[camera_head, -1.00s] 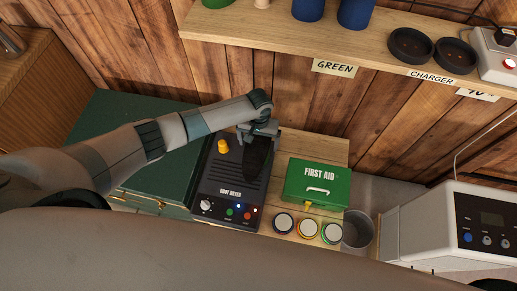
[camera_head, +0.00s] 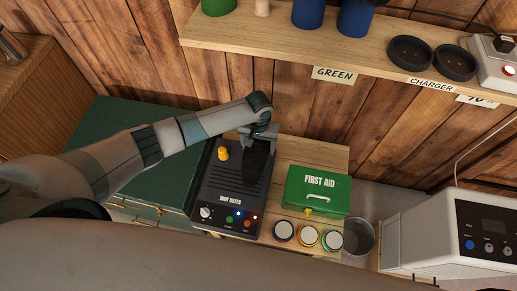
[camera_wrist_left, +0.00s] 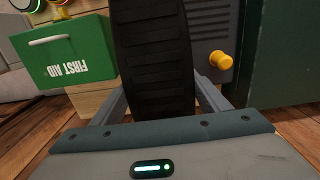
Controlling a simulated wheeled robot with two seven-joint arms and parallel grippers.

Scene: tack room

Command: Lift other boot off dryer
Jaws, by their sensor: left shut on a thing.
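The boot dryer (camera_head: 212,188) is a dark box with a ribbed top and a row of knobs and lights at its front. A bare yellow peg (camera_head: 223,154) stands on its left side; it also shows in the left wrist view (camera_wrist_left: 220,60). A black boot (camera_head: 257,166) is over the dryer's right side. My left gripper (camera_head: 260,134) is shut on the boot, whose ribbed black sole (camera_wrist_left: 154,50) fills the space between the fingers in the left wrist view. The boot hides any peg under it, and I cannot tell whether it still touches the dryer. My right gripper is out of view.
A green first aid box (camera_head: 317,190) stands close right of the dryer, with several round tins (camera_head: 308,236) in front. A green cabinet top (camera_head: 130,130) lies left. A wooden shelf (camera_head: 300,45) runs above. A bin (camera_head: 358,238) stands right.

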